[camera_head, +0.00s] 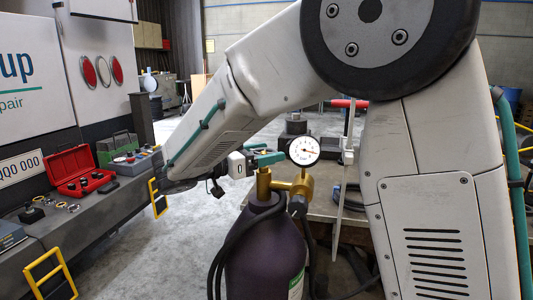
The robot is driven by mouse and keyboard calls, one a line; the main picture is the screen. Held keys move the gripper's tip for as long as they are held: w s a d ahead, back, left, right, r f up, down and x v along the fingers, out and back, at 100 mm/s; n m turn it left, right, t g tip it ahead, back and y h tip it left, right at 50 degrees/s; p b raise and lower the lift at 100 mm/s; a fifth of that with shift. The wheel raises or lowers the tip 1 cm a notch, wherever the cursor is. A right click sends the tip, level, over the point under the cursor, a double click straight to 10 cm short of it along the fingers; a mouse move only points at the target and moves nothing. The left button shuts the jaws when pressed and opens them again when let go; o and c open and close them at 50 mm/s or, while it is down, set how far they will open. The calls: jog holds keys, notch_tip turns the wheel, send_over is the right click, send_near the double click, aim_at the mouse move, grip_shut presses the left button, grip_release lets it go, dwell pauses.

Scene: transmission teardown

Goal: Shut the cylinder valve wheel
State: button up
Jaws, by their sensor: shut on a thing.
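The dark purple gas cylinder (265,260) stands upright in the middle foreground. A brass valve (263,185) rises from its top, with a white round pressure gauge (304,151) to the right of the valve stem. My gripper (262,157) reaches in from the left at the top of the valve, its teal fingers level and closed there. The valve wheel is mostly hidden at the fingers, and I cannot clearly part its outline from them. I cannot tell how far the wheel is turned.
Dark hoses (225,255) hang from the valve down the cylinder. A workbench (345,208) stands close behind. At left, a grey ledge (85,233) holds an open red case (80,172) and a green toolbox (118,148). Open floor (150,265) lies between ledge and cylinder.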

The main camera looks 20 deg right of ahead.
jog(key=shift+f+m+g, duration=0.1)
jog(key=shift+m+g, duration=1.4)
jog(key=shift+g, duration=0.8)
jog(key=o, duration=0.7)
jog(key=shift+s+d, duration=0.1)
